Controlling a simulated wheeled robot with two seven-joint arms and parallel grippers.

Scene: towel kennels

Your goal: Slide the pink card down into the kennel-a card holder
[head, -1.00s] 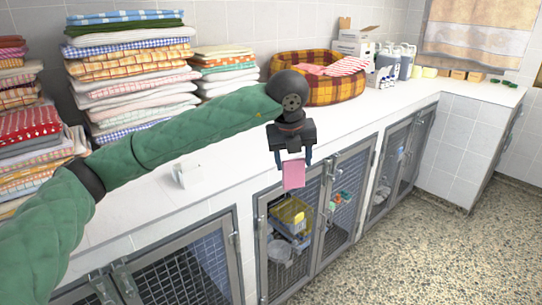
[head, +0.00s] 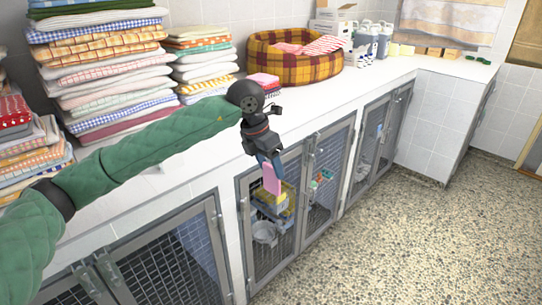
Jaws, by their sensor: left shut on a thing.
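The pink card (head: 271,178) is a small flat piece that hangs from my left gripper (head: 269,161). The gripper is shut on the card's upper part, and the card's lower end is free. In the picture the card overlaps the mesh door of a middle kennel (head: 250,235), below the counter's front edge. I cannot make out a card holder or tell which kennel is kennel-a. My right gripper is not in view.
A white counter (head: 320,112) runs above the kennels, with towel stacks (head: 100,70) and a plaid pet bed (head: 295,65) on it. Bottles (head: 373,42) stand farther back. A yellow bin (head: 268,202) shows inside the middle kennel. The speckled floor (head: 420,235) at right is clear.

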